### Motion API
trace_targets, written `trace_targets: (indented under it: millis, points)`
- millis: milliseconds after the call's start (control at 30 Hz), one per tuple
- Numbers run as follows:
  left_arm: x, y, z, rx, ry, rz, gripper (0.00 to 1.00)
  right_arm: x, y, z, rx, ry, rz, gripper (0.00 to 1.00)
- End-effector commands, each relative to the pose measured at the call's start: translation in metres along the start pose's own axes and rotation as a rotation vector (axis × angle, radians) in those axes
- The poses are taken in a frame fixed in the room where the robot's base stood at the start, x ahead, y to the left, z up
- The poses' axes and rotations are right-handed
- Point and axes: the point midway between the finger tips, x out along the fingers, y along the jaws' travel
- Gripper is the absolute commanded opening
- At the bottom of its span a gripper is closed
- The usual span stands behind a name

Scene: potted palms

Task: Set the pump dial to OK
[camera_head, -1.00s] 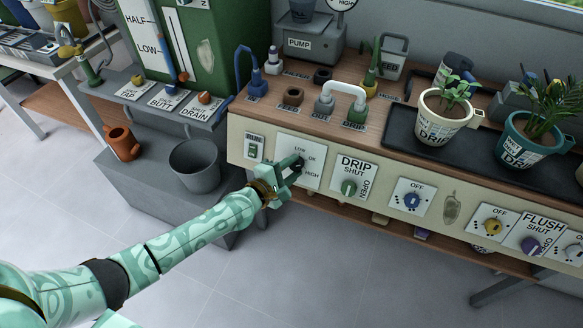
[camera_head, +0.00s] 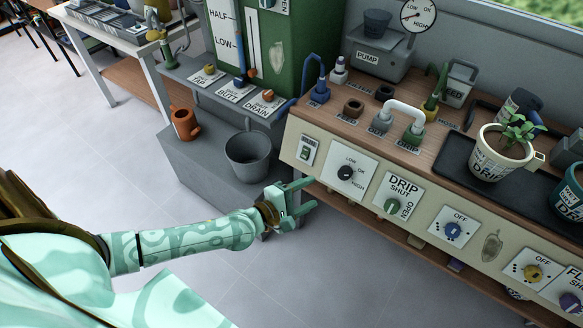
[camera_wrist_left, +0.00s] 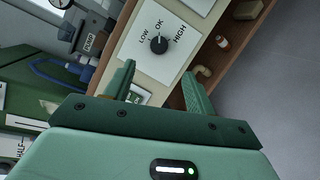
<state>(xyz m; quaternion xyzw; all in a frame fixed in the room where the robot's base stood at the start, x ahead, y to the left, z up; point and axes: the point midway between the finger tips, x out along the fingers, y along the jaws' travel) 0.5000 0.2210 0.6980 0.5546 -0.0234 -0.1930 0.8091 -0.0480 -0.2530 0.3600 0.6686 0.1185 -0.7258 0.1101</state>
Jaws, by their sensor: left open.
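The pump dial (camera_head: 345,173) is a round black knob on a white plate (camera_head: 335,186) marked LOW, OK and HIGH, on the bench front. In the left wrist view the dial (camera_wrist_left: 159,45) shows a small pale mark that seems to face OK. My left gripper (camera_head: 309,194) is open and empty, apart from the dial, to its lower left in the head view. In the wrist view its fingers (camera_wrist_left: 160,75) point towards the plate, and nothing is between them. The grey pump (camera_head: 375,56) stands on the bench. My right gripper is not in view.
A switch (camera_head: 306,151) is to the left. A grey bucket (camera_head: 248,158) and orange can (camera_head: 184,124) stand on a low step. A gauge (camera_head: 418,15) is above the pump.

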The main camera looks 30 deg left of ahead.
Motion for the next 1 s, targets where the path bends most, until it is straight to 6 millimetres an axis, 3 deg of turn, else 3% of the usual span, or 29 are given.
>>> trace_targets:
  millis: [100, 300, 867, 967, 1000]
  points:
    - [-0.024, 0.001, 0.000, 0.001, 0.000, -0.001, 0.55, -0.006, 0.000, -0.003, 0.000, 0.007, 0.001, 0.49]
    - [-0.042, 0.000, 0.000, 0.001, 0.000, 0.000, 0.55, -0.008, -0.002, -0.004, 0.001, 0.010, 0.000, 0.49]
    - [-0.043, -0.001, 0.000, 0.008, 0.000, 0.000, 0.55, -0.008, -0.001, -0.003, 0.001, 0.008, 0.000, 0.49]
    - [-0.043, -0.004, 0.002, 0.120, -0.012, -0.018, 0.55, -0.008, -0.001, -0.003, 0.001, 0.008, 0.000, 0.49]
    - [-0.044, -0.012, 0.000, 0.250, -0.025, -0.047, 0.55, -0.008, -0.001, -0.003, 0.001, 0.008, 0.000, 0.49]
